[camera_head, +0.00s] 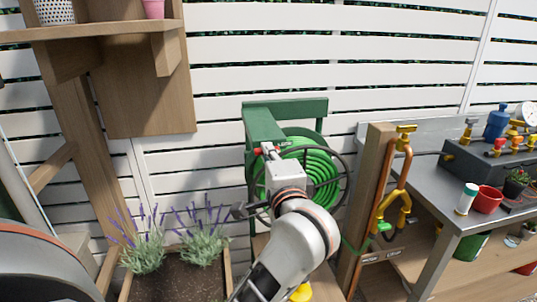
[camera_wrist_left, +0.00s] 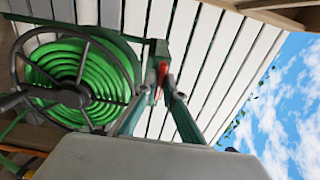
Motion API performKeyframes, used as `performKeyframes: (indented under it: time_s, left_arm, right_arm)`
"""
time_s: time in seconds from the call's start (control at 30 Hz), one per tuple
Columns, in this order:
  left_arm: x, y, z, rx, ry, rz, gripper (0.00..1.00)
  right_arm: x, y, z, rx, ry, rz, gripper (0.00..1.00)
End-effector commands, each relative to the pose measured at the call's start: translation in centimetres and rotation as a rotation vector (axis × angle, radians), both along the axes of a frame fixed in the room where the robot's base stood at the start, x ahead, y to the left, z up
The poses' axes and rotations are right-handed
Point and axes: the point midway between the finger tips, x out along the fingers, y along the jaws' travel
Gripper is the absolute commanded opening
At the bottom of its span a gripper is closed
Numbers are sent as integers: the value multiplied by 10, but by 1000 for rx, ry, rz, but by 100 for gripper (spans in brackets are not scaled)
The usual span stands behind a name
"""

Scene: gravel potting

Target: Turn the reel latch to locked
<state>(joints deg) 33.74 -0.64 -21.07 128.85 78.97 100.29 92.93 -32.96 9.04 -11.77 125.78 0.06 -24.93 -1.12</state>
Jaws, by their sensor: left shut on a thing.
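The green hose reel (camera_head: 315,168) hangs on a green bracket against the white slatted fence. It has a dark spoked wheel in front of its coiled hose. The small red reel latch (camera_head: 258,151) sits at the bracket, left of the coil. My left gripper (camera_head: 267,150) reaches up to it, and its fingertips are shut on the latch. In the left wrist view the latch (camera_wrist_left: 163,72) shows red between the two fingertips (camera_wrist_left: 162,88), with the reel wheel (camera_wrist_left: 72,92) to the left. The fingers partly cover the latch, so its exact angle is hard to tell. My right gripper is out of view.
A wooden post (camera_head: 375,175) with a copper pipe and yellow tap stands right of the reel. Farther right is a grey workbench (camera_head: 455,210) with pots and fittings. Lavender (camera_head: 145,240) grows in a planter below left, under a wooden shelf (camera_head: 90,32).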

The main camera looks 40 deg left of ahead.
Motion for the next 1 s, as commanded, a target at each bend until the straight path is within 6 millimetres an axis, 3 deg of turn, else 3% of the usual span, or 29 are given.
performKeyframes:
  time_s: [0.37, 1.0]
  left_arm:
    - [0, 0, 2, 98, 113, 1, 0]
    - [-1, 0, 5, 481, 561, 2, 0]
  right_arm:
    - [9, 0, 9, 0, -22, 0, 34]
    - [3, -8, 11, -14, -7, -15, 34]
